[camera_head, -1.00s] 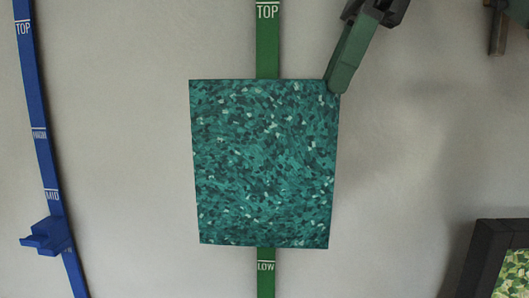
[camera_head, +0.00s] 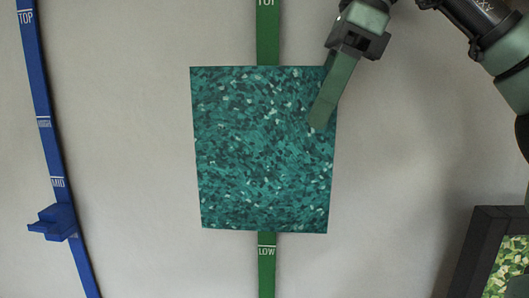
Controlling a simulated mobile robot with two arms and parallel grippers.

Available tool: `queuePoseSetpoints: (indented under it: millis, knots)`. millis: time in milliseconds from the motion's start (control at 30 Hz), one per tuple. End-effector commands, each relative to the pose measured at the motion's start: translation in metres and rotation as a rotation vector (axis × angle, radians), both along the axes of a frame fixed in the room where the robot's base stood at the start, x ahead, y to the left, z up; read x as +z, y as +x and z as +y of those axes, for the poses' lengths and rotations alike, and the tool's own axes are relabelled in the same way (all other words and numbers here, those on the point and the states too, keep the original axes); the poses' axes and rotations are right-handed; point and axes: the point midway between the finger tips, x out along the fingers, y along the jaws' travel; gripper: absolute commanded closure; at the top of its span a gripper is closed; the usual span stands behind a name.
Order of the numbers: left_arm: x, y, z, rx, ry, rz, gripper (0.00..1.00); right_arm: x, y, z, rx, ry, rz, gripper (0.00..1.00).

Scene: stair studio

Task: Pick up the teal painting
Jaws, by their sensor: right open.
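The teal painting (camera_head: 258,150) hangs upright in the middle of the view, in front of a green vertical strip on the wall. It is an unframed rectangle with a mottled teal pattern. My right gripper (camera_head: 322,108) reaches in from the upper right and is open. One long green finger lies over the front of the painting's upper right corner. The other finger is mostly hidden, and I cannot tell whether it is behind the painting's edge. My left gripper is not in view.
The green strip (camera_head: 267,268) shows above and below the painting, with a LOW mark. A blue strip (camera_head: 44,125) with a small blue bracket (camera_head: 53,223) runs down the left. A dark-framed picture (camera_head: 478,250) is at the lower right. The wall between is bare.

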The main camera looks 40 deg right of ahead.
Motion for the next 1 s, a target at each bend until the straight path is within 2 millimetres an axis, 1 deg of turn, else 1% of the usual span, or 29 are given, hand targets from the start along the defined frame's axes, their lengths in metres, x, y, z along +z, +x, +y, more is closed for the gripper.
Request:
queuePoseSetpoints:
  millis: [100,333,367,400,467,500,533,1000]
  knots:
    - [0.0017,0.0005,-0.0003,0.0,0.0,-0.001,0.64,-0.0058,0.0013,0.0023,0.0,0.002,-0.001,0.47]
    - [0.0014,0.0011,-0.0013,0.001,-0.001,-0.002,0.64,-0.0068,0.0016,0.0027,0.0,0.001,-0.002,0.47]
    - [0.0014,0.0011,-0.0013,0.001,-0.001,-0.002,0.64,-0.0068,0.0016,0.0027,0.0,0.001,-0.002,0.56]
    - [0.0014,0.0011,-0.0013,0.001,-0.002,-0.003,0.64,-0.0068,0.0016,0.0027,0.0,0.001,-0.002,0.67]
    - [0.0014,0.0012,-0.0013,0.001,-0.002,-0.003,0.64,-0.0067,0.0016,0.0027,0.0,0.002,-0.001,0.83]
    - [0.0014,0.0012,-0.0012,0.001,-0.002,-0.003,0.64,-0.0067,0.0017,0.0026,0.0,0.002,-0.001,0.95]
    - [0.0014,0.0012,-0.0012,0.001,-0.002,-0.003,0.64,-0.0067,0.0016,0.0027,0.0,0.002,-0.001,1.0]
    - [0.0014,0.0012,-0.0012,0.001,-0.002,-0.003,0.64,-0.0069,0.0017,0.0025,0.0,0.001,-0.001,1.0]
